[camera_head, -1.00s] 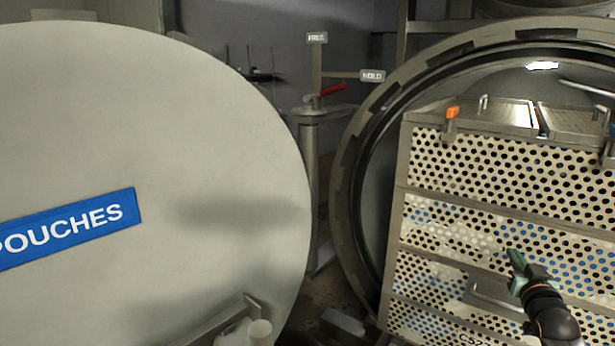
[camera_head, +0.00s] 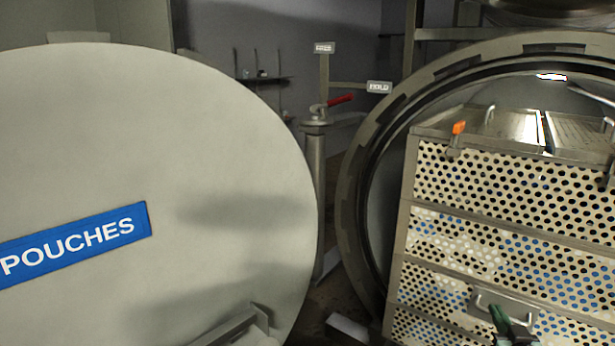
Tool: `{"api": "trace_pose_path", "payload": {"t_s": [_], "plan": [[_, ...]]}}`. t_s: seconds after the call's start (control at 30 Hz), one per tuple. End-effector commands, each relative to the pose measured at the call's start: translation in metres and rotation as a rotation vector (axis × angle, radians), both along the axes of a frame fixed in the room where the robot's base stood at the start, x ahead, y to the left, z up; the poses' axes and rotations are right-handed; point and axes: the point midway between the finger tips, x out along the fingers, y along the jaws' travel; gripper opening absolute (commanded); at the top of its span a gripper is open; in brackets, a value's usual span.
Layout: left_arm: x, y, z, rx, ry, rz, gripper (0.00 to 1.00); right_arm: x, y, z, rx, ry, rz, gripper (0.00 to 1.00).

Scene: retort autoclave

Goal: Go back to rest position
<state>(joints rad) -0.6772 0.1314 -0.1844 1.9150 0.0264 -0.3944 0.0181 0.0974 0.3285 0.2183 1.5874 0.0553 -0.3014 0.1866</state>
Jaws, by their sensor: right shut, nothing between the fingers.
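My right gripper (camera_head: 499,316) shows at the bottom edge of the head view, right of centre. Only its dark green fingers show, and they look shut and empty. It is in front of the lower part of the perforated basket stack (camera_head: 515,195), close to a metal handle (camera_head: 505,303) in the picture; I cannot tell whether it touches. My right arm is mostly below the frame. My left gripper is not in view.
The large round door (camera_head: 180,170) with a blue POUCHES label (camera_head: 75,244) stands open at left. The basket stack sits in the round vessel opening (camera_head: 357,190) at right. A post with a red lever (camera_head: 340,99) stands between them.

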Motion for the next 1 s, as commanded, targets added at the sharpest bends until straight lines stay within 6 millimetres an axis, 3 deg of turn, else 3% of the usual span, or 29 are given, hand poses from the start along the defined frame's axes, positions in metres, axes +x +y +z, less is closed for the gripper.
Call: {"api": "trace_pose_path", "payload": {"t_s": [0.03,0.2,0.4,0.5,0.6,0.73,0.83,1.0], "plan": [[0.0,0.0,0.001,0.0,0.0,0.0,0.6,-0.013,0.022,-0.029,-0.002,0.058,0.035,0.0],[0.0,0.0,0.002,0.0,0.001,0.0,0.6,-0.065,0.091,-0.106,-0.002,0.225,0.151,0.0],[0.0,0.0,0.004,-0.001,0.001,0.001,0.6,-0.148,0.172,-0.176,0.028,0.405,0.284,0.0],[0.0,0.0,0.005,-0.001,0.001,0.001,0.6,-0.193,0.211,-0.2,0.056,0.484,0.345,0.0],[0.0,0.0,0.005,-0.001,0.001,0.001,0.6,-0.234,0.243,-0.215,0.084,0.551,0.395,0.0],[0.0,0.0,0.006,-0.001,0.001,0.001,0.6,-0.271,0.271,-0.223,0.114,0.606,0.438,0.0],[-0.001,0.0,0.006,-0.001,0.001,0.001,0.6,-0.284,0.281,-0.225,0.126,0.626,0.454,0.0],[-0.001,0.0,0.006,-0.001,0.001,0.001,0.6,-0.289,0.285,-0.226,0.129,0.633,0.459,0.0]]}}
